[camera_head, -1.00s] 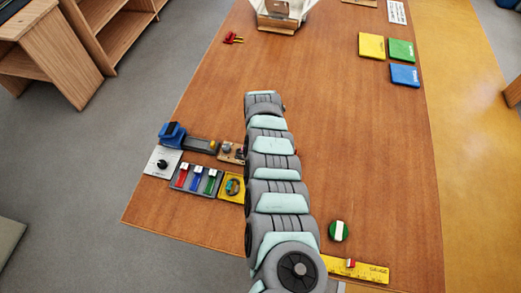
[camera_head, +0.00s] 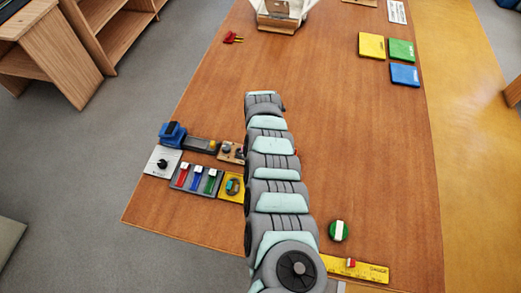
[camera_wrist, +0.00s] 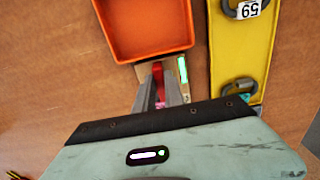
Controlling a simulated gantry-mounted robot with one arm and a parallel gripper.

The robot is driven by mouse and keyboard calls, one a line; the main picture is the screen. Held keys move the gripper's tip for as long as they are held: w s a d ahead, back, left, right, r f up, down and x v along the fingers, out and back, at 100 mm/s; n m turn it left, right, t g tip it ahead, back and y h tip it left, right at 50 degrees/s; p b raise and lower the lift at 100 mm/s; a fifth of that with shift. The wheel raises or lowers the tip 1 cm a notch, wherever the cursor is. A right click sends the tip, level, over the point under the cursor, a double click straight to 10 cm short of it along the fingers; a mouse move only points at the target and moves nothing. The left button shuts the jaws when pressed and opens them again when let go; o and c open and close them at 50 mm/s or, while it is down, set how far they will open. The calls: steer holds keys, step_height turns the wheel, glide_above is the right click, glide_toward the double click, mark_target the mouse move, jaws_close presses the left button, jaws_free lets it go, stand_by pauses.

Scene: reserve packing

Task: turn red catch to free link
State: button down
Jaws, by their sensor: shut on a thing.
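In the wrist view a small red catch (camera_wrist: 158,73) stands between the fingers of my gripper (camera_wrist: 159,92). The gripper is shut on it. Only a narrow red strip of the catch shows between the grey fingers, so its angle is hard to tell. A light wooden base (camera_wrist: 143,70) shows around the fingertips, with a bright green strip (camera_wrist: 183,70) on its right side. I cannot make out the link. In the head view my arm hides the gripper; a small red bit (camera_head: 296,152) shows at the arm's right edge.
An orange tray (camera_wrist: 192,40) lies just beyond the fingertips, and a yellow plate (camera_wrist: 229,65) with grey fittings and a "59" label is to the right. In the head view several small devices, including a slider panel (camera_head: 182,185), stand left of my arm. The table (camera_head: 340,130) to the right is mostly clear.

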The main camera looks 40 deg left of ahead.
steer(key=shift+m, duration=0.3)
steer(key=m, duration=0.3)
steer(key=shift+m, duration=0.3)
steer(key=m, duration=0.4)
steer(key=shift+m, duration=0.3)
steer(key=m+p, duration=0.1)
steer(key=m, duration=0.3)
steer(key=shift+r, duration=0.1)
steer(key=shift+m, duration=2.5)
steer(key=c, duration=1.4)
jaws_free()
steer(key=shift+c, duration=0.2)
